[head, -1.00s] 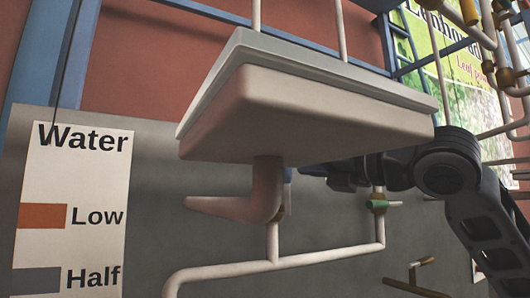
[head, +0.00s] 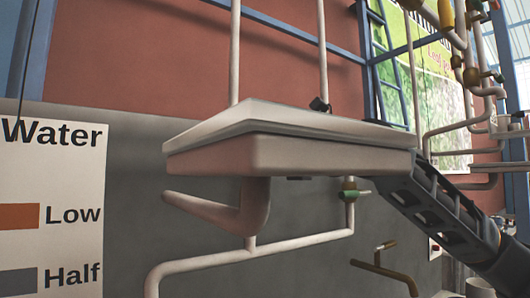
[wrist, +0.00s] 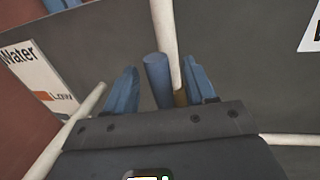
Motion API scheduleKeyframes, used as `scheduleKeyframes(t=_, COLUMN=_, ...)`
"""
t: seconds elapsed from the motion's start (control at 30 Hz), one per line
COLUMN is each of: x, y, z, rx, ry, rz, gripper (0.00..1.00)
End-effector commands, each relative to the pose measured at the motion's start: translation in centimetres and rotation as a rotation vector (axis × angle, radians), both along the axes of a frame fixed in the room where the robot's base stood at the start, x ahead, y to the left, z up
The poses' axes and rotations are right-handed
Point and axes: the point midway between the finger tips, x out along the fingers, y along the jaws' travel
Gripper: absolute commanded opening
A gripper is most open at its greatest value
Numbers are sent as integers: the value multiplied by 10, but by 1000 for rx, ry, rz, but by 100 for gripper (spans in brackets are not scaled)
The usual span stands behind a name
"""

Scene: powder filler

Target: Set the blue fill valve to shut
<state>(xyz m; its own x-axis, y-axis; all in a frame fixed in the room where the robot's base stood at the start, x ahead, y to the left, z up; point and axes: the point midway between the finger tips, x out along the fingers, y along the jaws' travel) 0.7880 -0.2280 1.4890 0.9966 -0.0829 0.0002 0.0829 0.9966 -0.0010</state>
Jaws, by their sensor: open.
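In the wrist view, a blue cylindrical handle (wrist: 157,79), which looks like the blue fill valve's, stands between the fingers of my gripper (wrist: 161,66). The two blue fingers are apart, with visible gaps around the handle. A pale pipe (wrist: 164,28) with a brass-coloured part (wrist: 180,97) runs just right of the handle, close to the right finger. In the head view, the blue valve and my gripper are hidden behind the white tank (head: 290,153); my arm reaches behind it from the right.
Below the tank are a pale pipe (head: 205,258) and a green valve (head: 349,194). A brass-handled pipe (head: 380,265) is at lower right. A Water level sign (head: 65,180) hangs at left. More pipes (head: 485,90) stand at right.

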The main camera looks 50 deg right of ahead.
Motion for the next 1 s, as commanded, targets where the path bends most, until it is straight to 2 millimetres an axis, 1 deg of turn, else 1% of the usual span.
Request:
scheduleKeyframes(t=0.1, x=6, y=-1, z=0, rx=1, ry=1, rz=-1, gripper=55)
scheduleKeyframes(t=0.37, x=7, y=-1, z=-1, rx=1, ry=1, rz=-1, gripper=55)
scheduleKeyframes(t=0.9, x=7, y=-1, z=-1, rx=0, ry=1, rz=-1, gripper=3)
scheduleKeyframes(t=0.93, x=7, y=-1, z=-1, rx=1, ry=1, rz=-1, gripper=0)
scheduleKeyframes(t=1.0, x=7, y=-1, z=0, rx=0, ry=1, rz=-1, gripper=0)
